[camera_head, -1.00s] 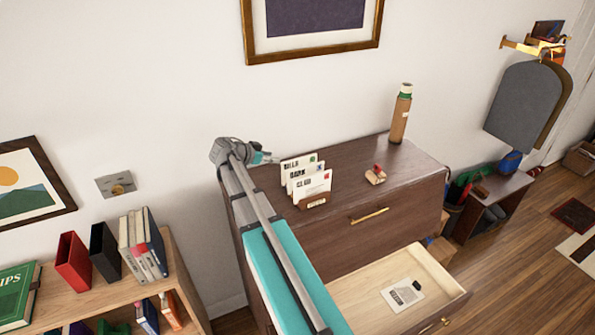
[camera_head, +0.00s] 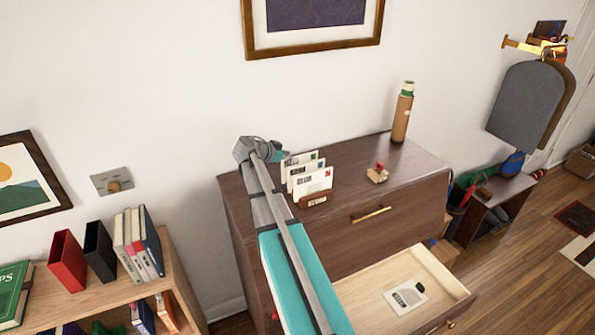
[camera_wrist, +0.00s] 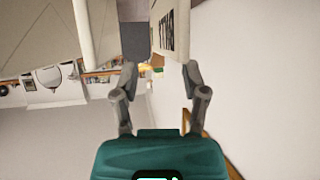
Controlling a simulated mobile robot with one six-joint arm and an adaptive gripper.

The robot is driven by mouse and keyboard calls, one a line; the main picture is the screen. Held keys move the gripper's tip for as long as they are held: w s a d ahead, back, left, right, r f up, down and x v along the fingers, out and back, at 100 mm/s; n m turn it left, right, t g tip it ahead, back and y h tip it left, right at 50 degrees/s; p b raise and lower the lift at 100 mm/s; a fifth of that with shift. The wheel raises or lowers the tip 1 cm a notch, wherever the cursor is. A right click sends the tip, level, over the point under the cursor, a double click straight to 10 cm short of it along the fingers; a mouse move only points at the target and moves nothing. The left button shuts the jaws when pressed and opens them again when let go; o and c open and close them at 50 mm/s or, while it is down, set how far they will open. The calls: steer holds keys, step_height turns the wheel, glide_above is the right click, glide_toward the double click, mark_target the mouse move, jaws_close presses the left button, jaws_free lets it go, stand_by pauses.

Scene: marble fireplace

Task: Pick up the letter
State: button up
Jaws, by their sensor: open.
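Several white letters (camera_head: 316,181) stand upright in a small brown holder (camera_head: 313,198) on top of the dark wooden dresser. They have dark print and stamps. My gripper (camera_head: 283,155) is at the left rear of the letters, partly hidden by my own arm and close to the rearmost letter. In the wrist view my gripper (camera_wrist: 160,72) is open, with nothing seen held between its fingers. A white printed letter face (camera_wrist: 168,32) shows there beyond the fingertips, turned sideways. I cannot tell whether the gripper touches a letter.
A red-handled stamp (camera_head: 378,173) and a tall brown tube (camera_head: 402,113) stand on the dresser (camera_head: 340,228). Its lower drawer (camera_head: 440,270) is open with a white printed sheet (camera_head: 406,296) inside. A bookshelf (camera_head: 95,290) stands at left. The wall is close behind my gripper.

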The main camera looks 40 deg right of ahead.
mark_target(298, 156)
steer(key=shift+b+x, duration=1.1)
steer(key=shift+x, duration=1.5)
steer(key=shift+w+d+r, duration=0.1)
steer(key=shift+r, duration=0.05)
